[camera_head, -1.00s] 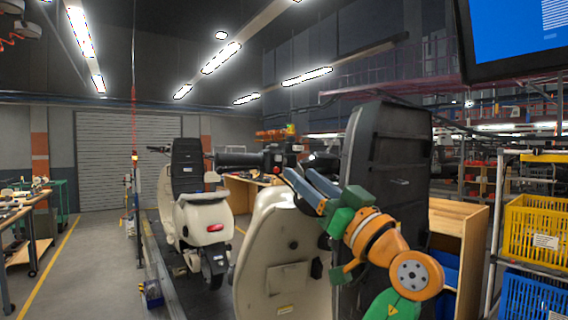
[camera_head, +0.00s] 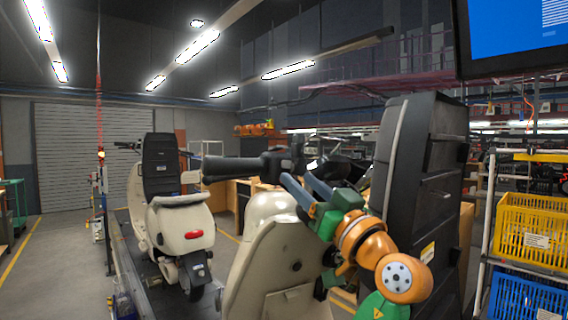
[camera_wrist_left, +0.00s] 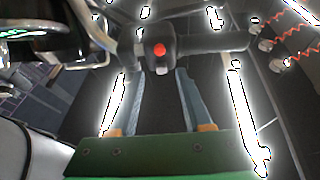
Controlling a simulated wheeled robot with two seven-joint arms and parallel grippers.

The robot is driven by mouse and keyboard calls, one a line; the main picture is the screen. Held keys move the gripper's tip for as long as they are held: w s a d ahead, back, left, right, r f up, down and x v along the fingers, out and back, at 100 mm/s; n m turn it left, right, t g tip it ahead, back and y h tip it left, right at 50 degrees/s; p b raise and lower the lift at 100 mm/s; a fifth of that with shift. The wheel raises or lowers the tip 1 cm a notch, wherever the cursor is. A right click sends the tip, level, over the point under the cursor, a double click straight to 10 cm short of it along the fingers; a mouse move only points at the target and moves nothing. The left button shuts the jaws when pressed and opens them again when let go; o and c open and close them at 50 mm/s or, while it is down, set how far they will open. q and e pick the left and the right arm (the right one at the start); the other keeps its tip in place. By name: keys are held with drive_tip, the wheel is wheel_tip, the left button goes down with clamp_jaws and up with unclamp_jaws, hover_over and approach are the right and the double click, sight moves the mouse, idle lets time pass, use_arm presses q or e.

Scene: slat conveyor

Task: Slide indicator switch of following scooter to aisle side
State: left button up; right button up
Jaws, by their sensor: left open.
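The nearer cream scooter (camera_head: 262,265) shows its front shield and handlebar. Its black grip (camera_head: 230,168) points left, with a dark switch housing beside it. In the left wrist view the switch housing (camera_wrist_left: 159,38) carries a red button (camera_wrist_left: 159,49) and a small light grey switch (camera_wrist_left: 162,69) below it. My left gripper (camera_head: 297,180) is at the handlebar, its two blue-grey fingers apart and holding nothing visible. In the left wrist view the fingertips (camera_wrist_left: 152,74) lie to either side below the housing; contact is unclear. In the head view the fingers partly hide the housing. My right gripper is not visible.
Another cream scooter (camera_head: 180,225) stands ahead on the conveyor (camera_head: 150,285). A yellow crate (camera_head: 535,230) sits on a rack above a blue crate (camera_head: 525,298). Floor at the left is open.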

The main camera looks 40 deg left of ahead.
sight(288, 165)
use_arm(q)
drive_tip(key=r+p, duration=0.1)
drive_tip(key=a+r+p, duration=0.1)
drive_tip(key=shift+w+r, duration=0.1)
drive_tip(key=shift+r, duration=0.2)
drive_tip(key=shift+a, duration=0.35)
drive_tip(key=shift+w+a+f, duration=0.2)
drive_tip(key=shift+a+f, duration=0.15)
drive_tip(key=shift+a, duration=0.4)
drive_tip(key=shift+d, duration=0.15)
drive_tip(key=c, duration=0.7)
clamp_jaws()
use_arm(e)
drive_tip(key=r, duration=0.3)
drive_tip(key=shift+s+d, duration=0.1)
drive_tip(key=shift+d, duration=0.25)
use_arm(q)
drive_tip(key=shift+r, duration=0.1)
